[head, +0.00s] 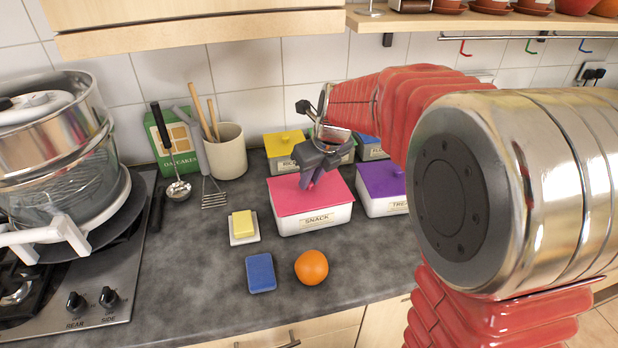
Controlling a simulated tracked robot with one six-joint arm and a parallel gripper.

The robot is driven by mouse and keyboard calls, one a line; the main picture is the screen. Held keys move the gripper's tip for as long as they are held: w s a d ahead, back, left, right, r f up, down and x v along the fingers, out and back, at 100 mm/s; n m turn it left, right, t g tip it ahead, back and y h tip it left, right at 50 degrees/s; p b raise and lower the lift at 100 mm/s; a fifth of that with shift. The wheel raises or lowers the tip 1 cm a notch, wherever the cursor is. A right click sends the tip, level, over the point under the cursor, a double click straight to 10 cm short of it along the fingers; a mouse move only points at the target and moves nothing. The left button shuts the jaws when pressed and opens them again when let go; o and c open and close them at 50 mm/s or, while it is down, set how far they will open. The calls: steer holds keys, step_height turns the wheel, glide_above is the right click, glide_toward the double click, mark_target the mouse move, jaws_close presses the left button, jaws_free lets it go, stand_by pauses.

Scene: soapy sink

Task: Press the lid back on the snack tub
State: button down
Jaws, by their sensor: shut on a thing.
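The snack tub (292,226) is a white box labelled SNACK on the dark worktop, in the middle of the head view. Its pinkish-red lid (290,205) lies over the top of the tub; I cannot tell whether it is seated all the way round. My gripper (312,184) points down over the far middle of the lid and is shut on it, at what appears to be its knob. The fingers hide the grasped part.
A purple-lidded tub (384,204) stands close on the right, a yellow-lidded tub (284,148) behind. Butter on a dish (243,226) is to the left. A blue sponge (261,273) and an orange (311,267) lie in front. A hob with stacked pans (60,130) fills the far left.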

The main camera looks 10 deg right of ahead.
steer(key=shift+f, duration=0.1)
stand_by(0.8)
steer(key=c, duration=1.1)
jaws_free()
steer(key=shift+r, duration=3.5)
steer(key=shift+c, duration=0.5)
jaws_close()
steer(key=shift+f, duration=2.45)
